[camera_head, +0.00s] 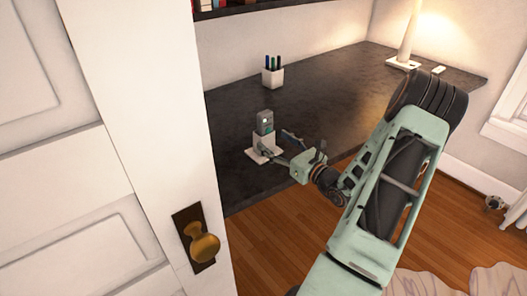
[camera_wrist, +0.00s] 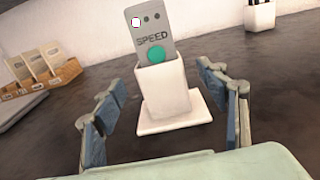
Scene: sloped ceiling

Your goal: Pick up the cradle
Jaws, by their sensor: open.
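The cradle (camera_wrist: 164,90) is a white upright holder on a flat square white base, standing on the dark desk. A grey remote marked SPEED (camera_wrist: 153,38), with a green button, stands upright in it. In the head view the cradle (camera_head: 264,149) sits near the desk's front left part. My gripper (camera_wrist: 163,91) is open, with its blue-grey fingers to the left and right in front of the cradle. In the head view my gripper (camera_head: 278,146) is close beside the cradle; whether a finger touches it, I cannot tell.
A white pen cup (camera_head: 273,77) stands farther back on the dark desk (camera_head: 330,85). A lamp (camera_head: 405,50) stands at the far right end. A wooden tray with cards (camera_wrist: 42,75) is at left in the wrist view. A white door (camera_head: 130,120) with a brass knob is close at left.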

